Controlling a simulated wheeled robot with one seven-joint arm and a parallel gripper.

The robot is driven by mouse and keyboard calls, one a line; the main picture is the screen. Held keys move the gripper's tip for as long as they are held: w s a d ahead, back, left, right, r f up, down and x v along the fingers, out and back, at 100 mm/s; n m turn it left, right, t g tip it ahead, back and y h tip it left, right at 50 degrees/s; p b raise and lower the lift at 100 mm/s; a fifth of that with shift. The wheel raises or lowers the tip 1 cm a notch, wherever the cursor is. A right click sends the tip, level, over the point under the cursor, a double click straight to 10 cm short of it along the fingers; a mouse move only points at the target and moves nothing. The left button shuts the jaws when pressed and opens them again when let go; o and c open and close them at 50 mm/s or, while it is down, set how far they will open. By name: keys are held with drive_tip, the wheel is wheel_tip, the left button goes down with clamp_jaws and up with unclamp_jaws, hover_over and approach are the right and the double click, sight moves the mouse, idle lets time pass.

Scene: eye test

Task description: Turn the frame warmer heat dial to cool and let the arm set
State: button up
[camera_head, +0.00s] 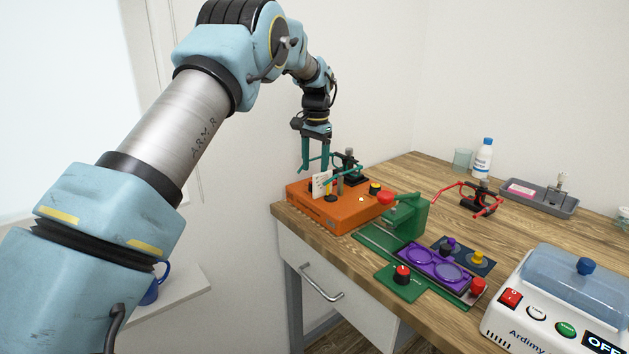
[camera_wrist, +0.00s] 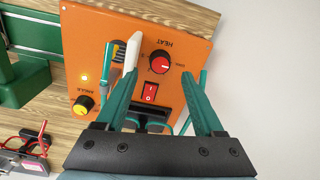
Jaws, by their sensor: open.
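The frame warmer (camera_head: 335,216) is an orange box at the table's left end. Its orange panel also shows in the wrist view (camera_wrist: 200,50). There the heat dial (camera_wrist: 160,62) is a black knob with a red face, beside the word HEAT, which appears upside down. Its pointer position and small labels are too small to read. My gripper (camera_head: 313,168) is open, pointing down above the warmer. In the wrist view the dial shows beyond and between my two teal fingertips (camera_wrist: 160,78); I cannot tell whether they touch it. The dial is hard to make out in the head view.
Teal glasses parts are close to my fingers. A green press (camera_head: 408,215) stands right of the warmer. Red glasses (camera_head: 480,200) are farther right.

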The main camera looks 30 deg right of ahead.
sight(315, 183)
wheel_tip(315, 183, up, 6)
drive_tip(key=shift+s+b, duration=0.15)
drive_tip(key=shift+b, duration=0.3)
drive_tip(key=shift+r, duration=0.1)
